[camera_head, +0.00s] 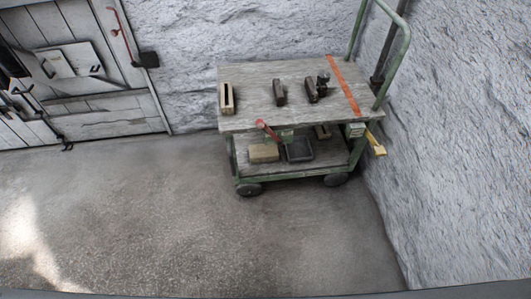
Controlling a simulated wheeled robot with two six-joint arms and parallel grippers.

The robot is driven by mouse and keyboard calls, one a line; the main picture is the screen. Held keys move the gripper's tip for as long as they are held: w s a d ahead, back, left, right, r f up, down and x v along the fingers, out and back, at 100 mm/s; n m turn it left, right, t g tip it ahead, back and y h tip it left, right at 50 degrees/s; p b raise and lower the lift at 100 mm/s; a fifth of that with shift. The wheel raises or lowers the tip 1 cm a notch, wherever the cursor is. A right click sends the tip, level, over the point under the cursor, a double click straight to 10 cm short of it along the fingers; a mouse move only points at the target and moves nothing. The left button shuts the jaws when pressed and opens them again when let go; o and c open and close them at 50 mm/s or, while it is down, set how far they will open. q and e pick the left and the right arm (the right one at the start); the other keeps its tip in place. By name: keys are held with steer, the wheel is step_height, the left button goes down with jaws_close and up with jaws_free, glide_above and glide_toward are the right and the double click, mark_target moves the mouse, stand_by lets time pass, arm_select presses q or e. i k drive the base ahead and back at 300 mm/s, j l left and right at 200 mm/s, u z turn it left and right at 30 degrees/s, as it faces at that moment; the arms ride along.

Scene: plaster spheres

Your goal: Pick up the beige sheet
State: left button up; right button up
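I cannot make out anything that is clearly a beige sheet in the head view. A beige block-like item (227,98) with a dark slot stands on the left end of the cart's top. A flat, light tan item (264,153) lies on the cart's lower shelf. Neither of my grippers shows in this view.
A wheeled cart (245,77) with green frame stands against the rough white wall. Small dark tools (280,92) sit on its top, and a dark tray (299,150) is below. A weathered door (105,117) is at left. The concrete floor (170,220) in front is clear.

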mark_target(261, 153)
steer(key=u, duration=4)
steer(key=z, duration=3.95)
steer(key=i+l+u, duration=0.35)
steer(key=i, duration=0.3)
steer(key=i+l+u, duration=0.35)
steer(key=i+l, duration=0.15)
steer(key=i, duration=0.1)
